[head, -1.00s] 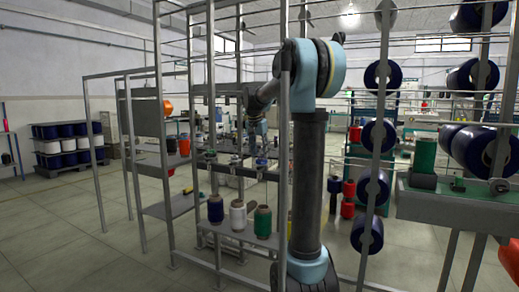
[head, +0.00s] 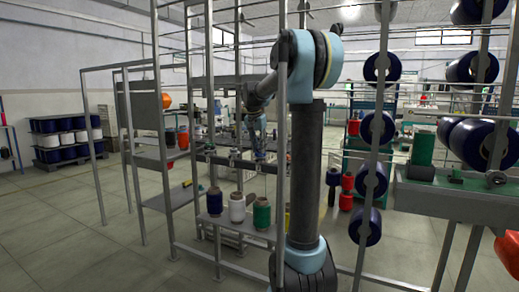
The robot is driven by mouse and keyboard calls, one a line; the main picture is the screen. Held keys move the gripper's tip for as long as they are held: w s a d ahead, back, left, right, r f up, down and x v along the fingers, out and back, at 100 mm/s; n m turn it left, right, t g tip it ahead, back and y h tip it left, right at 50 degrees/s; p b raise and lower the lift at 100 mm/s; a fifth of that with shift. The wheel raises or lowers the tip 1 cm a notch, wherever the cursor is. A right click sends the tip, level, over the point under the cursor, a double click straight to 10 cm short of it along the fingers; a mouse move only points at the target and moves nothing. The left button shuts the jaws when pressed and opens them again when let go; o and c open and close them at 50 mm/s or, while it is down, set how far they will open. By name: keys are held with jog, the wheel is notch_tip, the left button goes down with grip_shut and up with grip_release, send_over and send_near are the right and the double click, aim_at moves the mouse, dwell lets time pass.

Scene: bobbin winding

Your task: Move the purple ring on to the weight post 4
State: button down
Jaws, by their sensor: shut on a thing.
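My gripper (head: 259,150) hangs at the end of my arm, pointing down over the frame's middle shelf. It is small and far off in the head view. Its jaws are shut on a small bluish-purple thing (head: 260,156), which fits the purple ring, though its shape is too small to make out. Thin upright posts and small coloured pieces stand on the shelf around and left of the gripper. I cannot tell which post is weight post 4, nor the exact gap between the held thing and any post.
Blue (head: 214,201), white (head: 237,207) and green (head: 261,213) spools stand on a lower shelf below the gripper. Metal uprights of the frame cross the view close to my arm. Large dark blue spools (head: 375,128) hang at the right.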

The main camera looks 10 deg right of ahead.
jog(key=shift+w+r, duration=0.15)
jog(key=shift+r, duration=1.85)
